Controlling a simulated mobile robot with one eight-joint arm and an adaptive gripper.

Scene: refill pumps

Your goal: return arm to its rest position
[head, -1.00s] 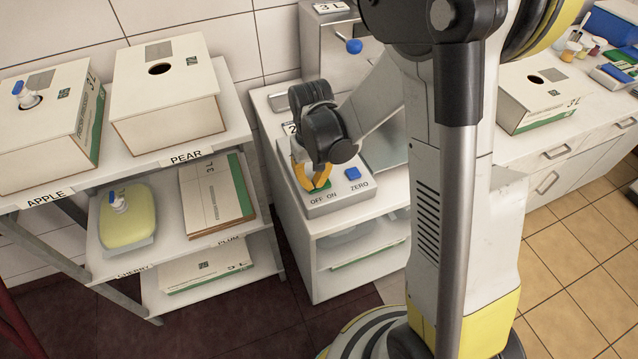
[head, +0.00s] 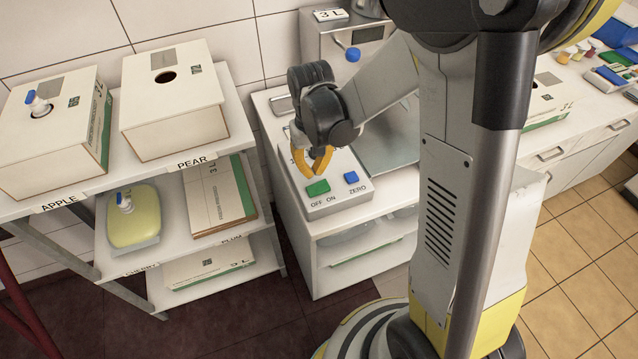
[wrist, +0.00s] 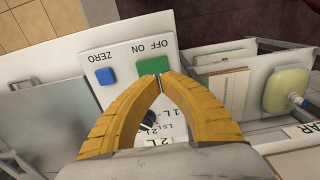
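My gripper (head: 318,172), with yellow fingers, is above the control panel (head: 338,201) of the machine on the white cabinet. In the wrist view the fingertips (wrist: 162,78) meet with nothing visible between them. The green OFF/ON button (head: 318,188) shows just below the fingertips in the head view, and the green button also shows in the wrist view (wrist: 151,69). A blue ZERO button (head: 351,177) is to its right. My arm's folded links are above and to the right of the gripper.
A shelf (head: 215,149) at left holds white boxes labelled APPLE (head: 55,124) and PEAR (head: 172,100), with a yellow container (head: 134,228) below. A metal dispenser (head: 325,45) with a blue knob stands behind the panel. A counter with drawers (head: 590,135) is at right.

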